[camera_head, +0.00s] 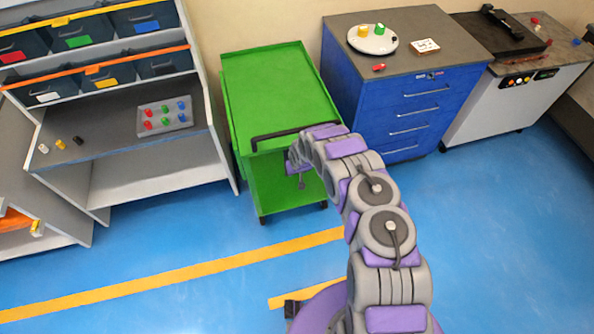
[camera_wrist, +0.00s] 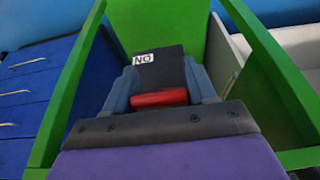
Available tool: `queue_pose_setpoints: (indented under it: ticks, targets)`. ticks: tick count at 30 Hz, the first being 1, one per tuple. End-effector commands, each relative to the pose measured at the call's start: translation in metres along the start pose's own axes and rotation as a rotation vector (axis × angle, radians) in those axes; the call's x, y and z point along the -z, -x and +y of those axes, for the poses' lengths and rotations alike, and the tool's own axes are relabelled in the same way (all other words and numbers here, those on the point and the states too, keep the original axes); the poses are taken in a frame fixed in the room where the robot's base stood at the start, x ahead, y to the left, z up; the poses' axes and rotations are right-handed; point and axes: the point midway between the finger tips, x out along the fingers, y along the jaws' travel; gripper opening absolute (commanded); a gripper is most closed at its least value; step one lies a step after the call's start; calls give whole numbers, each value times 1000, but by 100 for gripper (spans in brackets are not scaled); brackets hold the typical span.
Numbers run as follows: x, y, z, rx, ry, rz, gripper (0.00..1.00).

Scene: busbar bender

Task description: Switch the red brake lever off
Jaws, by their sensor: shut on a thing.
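The red brake lever (camera_wrist: 160,98) shows in the wrist view, between the fingers of my gripper (camera_wrist: 162,92). My gripper is shut on it. Just beyond the lever is a dark block (camera_wrist: 165,63) with a white label that reads "NO" in this view, likely "ON" seen upside down. The green cart (camera_wrist: 150,22) surrounds the block, with green bars on both sides. In the head view my gripper (camera_head: 299,172) is at the near end of the green cart (camera_head: 275,90), below its black handle (camera_head: 280,135). The lever is hidden there.
A blue drawer cabinet (camera_head: 400,110) stands right of the cart. A grey shelf (camera_head: 150,175) with bins and a peg tray (camera_head: 165,117) stands left. A grey machine (camera_head: 520,95) is at the far right. The blue floor in front is clear, with yellow lines.

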Motion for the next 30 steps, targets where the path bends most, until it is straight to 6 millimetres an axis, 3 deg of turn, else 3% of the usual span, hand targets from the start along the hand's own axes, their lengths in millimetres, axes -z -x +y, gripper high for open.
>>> queue_pose_setpoints:
  ticks: [4,5,10,22,30]
  targets:
    - [-1,0,0,0,1,-2,1]
    - [-1,0,0,0,1,-2,58]
    - [0,0,0,0,0,-1,75]
    - [1,7,0,1,0,1,77]
    - [2,47,1,0,0,3,77]
